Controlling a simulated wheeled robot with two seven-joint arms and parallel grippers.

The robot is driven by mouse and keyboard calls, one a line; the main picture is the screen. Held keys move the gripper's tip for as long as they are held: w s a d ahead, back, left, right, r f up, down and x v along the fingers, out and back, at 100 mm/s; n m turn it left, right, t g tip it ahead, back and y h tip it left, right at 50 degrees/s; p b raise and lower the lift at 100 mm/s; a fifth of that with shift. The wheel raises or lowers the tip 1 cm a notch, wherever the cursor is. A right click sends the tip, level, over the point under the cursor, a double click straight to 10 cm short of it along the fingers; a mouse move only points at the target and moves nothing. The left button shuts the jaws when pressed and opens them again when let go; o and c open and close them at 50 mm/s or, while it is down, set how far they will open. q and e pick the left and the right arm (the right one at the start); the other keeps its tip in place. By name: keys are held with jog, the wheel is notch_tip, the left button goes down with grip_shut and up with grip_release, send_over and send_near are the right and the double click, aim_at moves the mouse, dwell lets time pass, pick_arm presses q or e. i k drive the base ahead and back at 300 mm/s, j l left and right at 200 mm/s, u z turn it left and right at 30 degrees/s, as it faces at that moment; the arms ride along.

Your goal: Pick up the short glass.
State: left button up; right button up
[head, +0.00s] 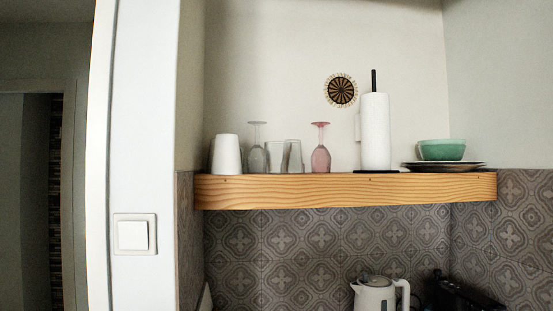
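Two clear short glasses stand side by side on the wooden shelf (340,190). The left short glass (275,158) and the right short glass (294,157) look alike and are close together. An upside-down clear stemmed glass (257,158) is just left of them, and an upside-down pink stemmed glass (320,158) is to their right. Neither of my grippers shows in the head view.
A white cup (226,155) stands at the shelf's left end. A paper towel roll (376,133) on a holder and a green bowl (441,150) on dark plates (443,167) stand to the right. A white kettle (375,294) is below. A white wall edge (150,120) borders the left.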

aim_at(278, 153)
jog(key=i+l, duration=0.1)
jog(key=l, duration=0.6)
jog(key=i+l+u, duration=0.1)
jog(key=l, duration=0.55)
jog(key=i+l, duration=0.1)
jog(key=l, duration=0.6)
jog(key=u, duration=0.05)
